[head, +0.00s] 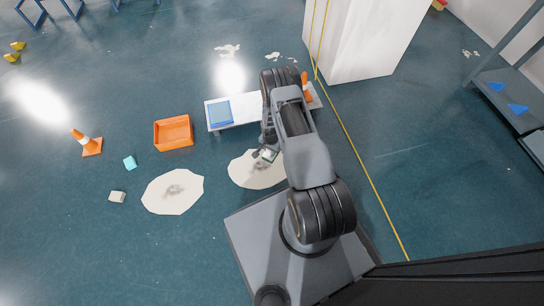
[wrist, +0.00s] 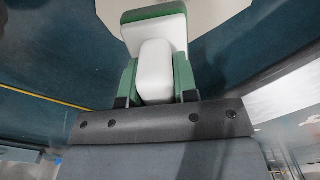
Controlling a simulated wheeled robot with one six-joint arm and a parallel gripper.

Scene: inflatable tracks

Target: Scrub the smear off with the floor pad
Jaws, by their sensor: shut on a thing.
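My gripper (head: 263,152) is shut on the floor pad (head: 269,155), low over the right-hand pale patch (head: 241,170) on the floor. In the wrist view the pad (wrist: 152,28) is a white block with a green layer, and its white grip (wrist: 155,72) sits between my fingers. A faint grey smear (head: 263,166) shows on that patch beside the pad; part of the patch is hidden by my arm. A second pale patch (head: 158,200) to the left bears a grey smear (head: 175,190). I cannot tell whether the pad touches the floor.
A low white table (head: 246,112) with a blue tray (head: 220,112) stands just beyond my gripper. An orange bin (head: 173,132), a cone (head: 86,143), a cyan block (head: 130,162) and a grey block (head: 117,197) lie left. A white pillar (head: 365,40) stands behind. Floor at right is clear.

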